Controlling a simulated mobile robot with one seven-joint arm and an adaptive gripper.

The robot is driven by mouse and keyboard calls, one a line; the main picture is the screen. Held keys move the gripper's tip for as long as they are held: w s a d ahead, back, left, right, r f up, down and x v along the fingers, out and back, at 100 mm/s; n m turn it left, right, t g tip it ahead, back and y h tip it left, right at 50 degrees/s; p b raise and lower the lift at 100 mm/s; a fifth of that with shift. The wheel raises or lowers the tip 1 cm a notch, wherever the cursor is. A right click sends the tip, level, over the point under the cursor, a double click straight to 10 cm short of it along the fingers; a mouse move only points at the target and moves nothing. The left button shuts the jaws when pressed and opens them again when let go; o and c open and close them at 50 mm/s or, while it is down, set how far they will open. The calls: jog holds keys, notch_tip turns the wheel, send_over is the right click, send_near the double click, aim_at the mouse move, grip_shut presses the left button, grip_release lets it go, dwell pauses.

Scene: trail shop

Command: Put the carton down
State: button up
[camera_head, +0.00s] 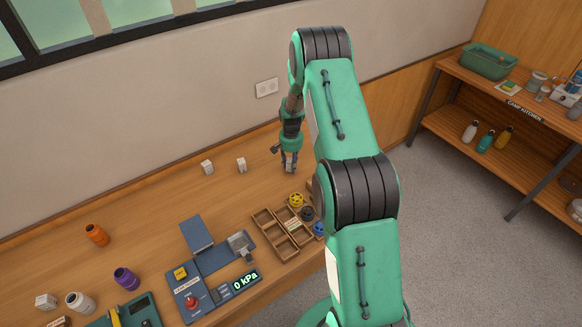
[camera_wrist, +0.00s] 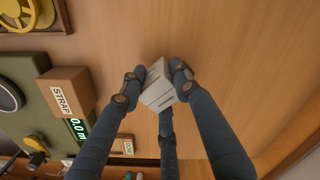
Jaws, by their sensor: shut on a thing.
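My gripper (camera_wrist: 157,85) is shut on a small white carton (camera_wrist: 158,90) with dark printed lines, which sits tilted in the picture between the fingers in the wrist view. In the head view my gripper (camera_head: 289,167) points down at the wooden bench (camera_head: 165,200), near its back right part. The carton is mostly covered by the fingers there. I cannot tell whether its underside touches the bench. Two similar white cartons, one (camera_head: 207,167) farther left and one (camera_head: 241,165) nearer, stand apart from my gripper.
A wooden divided tray (camera_head: 268,222), yellow spool (camera_head: 296,199) and blue-grey leak tester (camera_head: 190,290) lie in front. The wrist view shows a brown STRAP box (camera_wrist: 68,95) beside a green device (camera_wrist: 25,75). Bare bench surrounds the gripper. A camp kitchen shelf (camera_head: 510,100) stands right.

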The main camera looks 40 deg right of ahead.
jog(key=shift+f, duration=0.6)
jog(key=shift+f, duration=0.2)
jog(key=o, duration=1.2)
jog(key=shift+c, duration=0.2)
jog(key=shift+r, duration=0.15)
notch_tip(320, 180, up, 12)
jog(key=shift+r, duration=0.1)
